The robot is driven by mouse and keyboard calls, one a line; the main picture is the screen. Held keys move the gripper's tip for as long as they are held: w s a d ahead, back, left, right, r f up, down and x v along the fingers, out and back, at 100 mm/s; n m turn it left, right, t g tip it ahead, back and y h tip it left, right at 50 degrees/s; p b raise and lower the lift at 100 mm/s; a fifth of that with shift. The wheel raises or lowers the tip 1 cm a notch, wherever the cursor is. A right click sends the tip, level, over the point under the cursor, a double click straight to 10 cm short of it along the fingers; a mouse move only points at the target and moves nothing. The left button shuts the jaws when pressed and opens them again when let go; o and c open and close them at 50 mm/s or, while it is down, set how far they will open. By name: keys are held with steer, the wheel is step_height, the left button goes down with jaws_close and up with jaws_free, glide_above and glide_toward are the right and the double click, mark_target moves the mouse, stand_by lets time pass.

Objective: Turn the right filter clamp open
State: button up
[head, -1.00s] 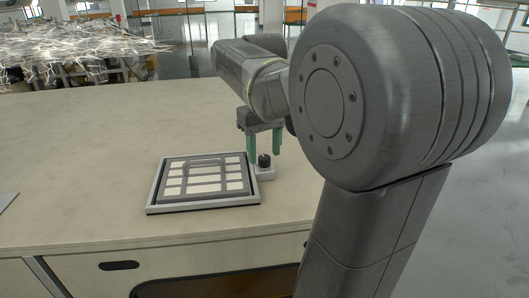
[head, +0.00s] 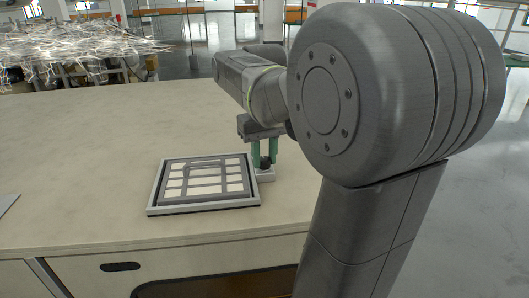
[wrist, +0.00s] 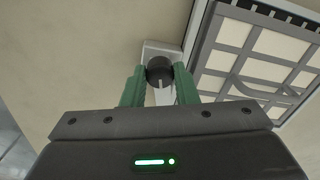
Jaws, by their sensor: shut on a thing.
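The right filter clamp is a black round knob (wrist: 159,71) on a small pale base (wrist: 150,47) beside the filter frame. In the head view the knob (head: 265,162) sits at the frame's right side, partly hidden by my fingers. My gripper (head: 265,158) points down with its green fingers on either side of the knob. In the wrist view the gripper (wrist: 160,83) is shut on the knob, with a light pointer mark on the knob's near side. The filter (head: 204,178) is a gridded panel with white cells and a grey handle, lying in a pale frame (head: 152,199).
The pale worktop (head: 80,150) is clear around the frame. A grey flat object (head: 7,203) lies at its left edge. The worktop's front edge runs close in front of the frame. A pile of tangled pale strands (head: 70,45) stands beyond the worktop.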

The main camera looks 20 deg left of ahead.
mark_target(265, 158)
steer(key=shift+m+p, duration=0.6)
steer(key=shift+m, duration=1.1)
steer(key=o, duration=1)
steer(key=shift+r, duration=0.1)
step_height(265, 158, up, 14)
steer(key=shift+f, duration=0.15)
steer(key=shift+f, duration=0.1)
step_height(265, 158, down, 14)
steer(key=shift+r, duration=0.1)
steer(key=shift+n, duration=0.3)
